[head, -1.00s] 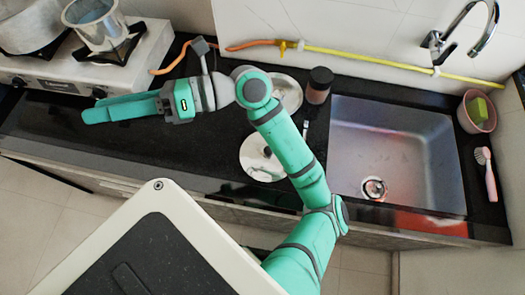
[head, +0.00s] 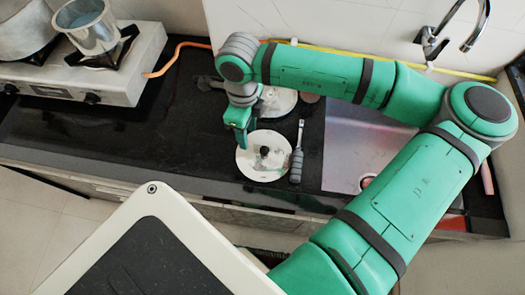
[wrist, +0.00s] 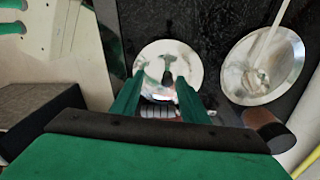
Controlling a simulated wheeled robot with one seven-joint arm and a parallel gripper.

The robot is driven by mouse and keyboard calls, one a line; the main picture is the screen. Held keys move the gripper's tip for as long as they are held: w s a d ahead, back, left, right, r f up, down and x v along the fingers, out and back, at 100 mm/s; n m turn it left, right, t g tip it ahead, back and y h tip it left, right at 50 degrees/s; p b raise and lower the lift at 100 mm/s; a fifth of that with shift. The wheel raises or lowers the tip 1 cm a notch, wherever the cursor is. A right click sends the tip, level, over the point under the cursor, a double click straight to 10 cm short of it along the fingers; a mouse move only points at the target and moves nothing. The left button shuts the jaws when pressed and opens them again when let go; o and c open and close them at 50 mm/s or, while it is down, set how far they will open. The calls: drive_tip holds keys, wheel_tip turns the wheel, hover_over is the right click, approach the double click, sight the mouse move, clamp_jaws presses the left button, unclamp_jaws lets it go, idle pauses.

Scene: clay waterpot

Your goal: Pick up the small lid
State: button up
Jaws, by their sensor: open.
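The small lid (head: 250,166) is a shiny round disc with a black knob, lying flat on the dark counter. In the wrist view the small lid (wrist: 192,62) shows ahead of the fingers, its dark knob seen between the fingertips. My gripper (head: 242,138) points down over the lid's upper left part in the head view. Its two green fingers are apart with nothing held in the wrist view (wrist: 160,77). The knob appears clear of both fingers; the exact height above it is hard to tell.
A larger lid (wrist: 240,80) lies behind the small one, partly hidden by my arm in the head view. A jar (wrist: 268,130) stands by it. A grey-handled tool (head: 296,166) lies just right of the small lid. The sink (head: 345,150) is further right, the stove (head: 130,80) left.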

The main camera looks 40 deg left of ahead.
drive_tip(key=w+d+t, duration=0.1)
drive_tip(key=w+d, duration=0.1)
hover_over(264, 150)
drive_tip(key=a, duration=0.1)
drive_tip(key=shift+h, duration=0.4)
wheel_tip(264, 150, down, 4)
drive_tip(key=shift+f, duration=0.15)
drive_tip(key=shift+d+f, duration=0.2)
drive_tip(key=shift+f, duration=1.35)
drive_tip(key=shift+d+f, duration=0.2)
drive_tip(key=shift+f, duration=1.35)
drive_tip(key=shift+c, duration=0.3)
clamp_jaws()
